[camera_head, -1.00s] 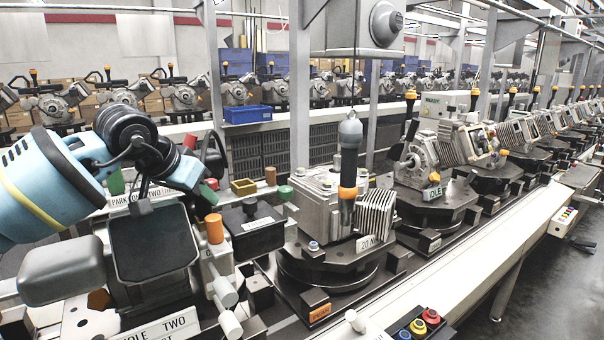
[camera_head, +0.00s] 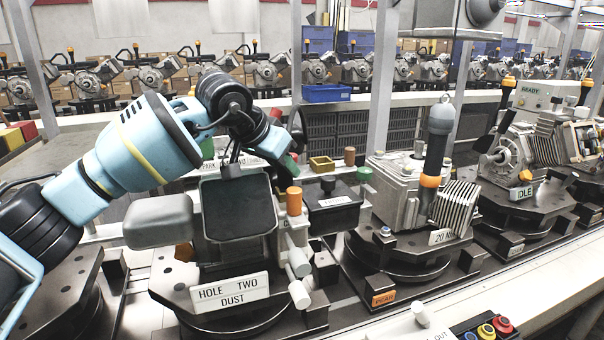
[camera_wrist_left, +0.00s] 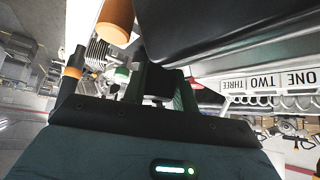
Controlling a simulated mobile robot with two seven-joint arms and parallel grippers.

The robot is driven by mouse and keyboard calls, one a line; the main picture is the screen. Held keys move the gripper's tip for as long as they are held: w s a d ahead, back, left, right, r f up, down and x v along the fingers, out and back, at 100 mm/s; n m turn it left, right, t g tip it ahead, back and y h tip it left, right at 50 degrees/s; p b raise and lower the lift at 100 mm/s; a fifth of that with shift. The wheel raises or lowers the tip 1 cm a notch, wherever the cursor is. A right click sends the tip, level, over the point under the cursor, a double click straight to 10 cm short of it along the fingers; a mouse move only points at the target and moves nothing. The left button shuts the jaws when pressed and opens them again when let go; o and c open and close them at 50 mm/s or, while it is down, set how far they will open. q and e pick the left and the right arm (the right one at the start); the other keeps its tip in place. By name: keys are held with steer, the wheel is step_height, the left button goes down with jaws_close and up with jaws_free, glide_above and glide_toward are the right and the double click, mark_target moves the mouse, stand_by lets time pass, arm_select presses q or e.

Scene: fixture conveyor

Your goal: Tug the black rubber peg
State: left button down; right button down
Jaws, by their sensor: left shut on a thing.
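My left gripper (camera_head: 284,160) reaches over the back of the near fixture, behind its dark square cover (camera_head: 236,207). In the left wrist view, its dark green fingers (camera_wrist_left: 160,90) are closed on a small black piece, which looks like the black rubber peg (camera_wrist_left: 160,82). Its far end is hidden, so I cannot tell whether it sits in a hole. In the head view the peg is hidden by the gripper and cover. An orange peg (camera_head: 293,200) stands beside the cover and shows large in the wrist view (camera_wrist_left: 115,20). My right gripper is not in view.
A rail marked ONE TWO THREE (camera_wrist_left: 270,82) lies close behind.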

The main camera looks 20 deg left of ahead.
arm_select(q)
steer(key=shift+s, duration=0.1)
stand_by(0.7)
steer(key=c, duration=1)
jaws_free()
steer(key=shift+f, duration=0.15)
steer(key=shift+c, duration=0.2)
steer(key=v, duration=0.7)
steer(key=shift+s+a+r, duration=0.1)
steer(key=shift+s+r, duration=0.15)
steer(key=shift+r, duration=0.1)
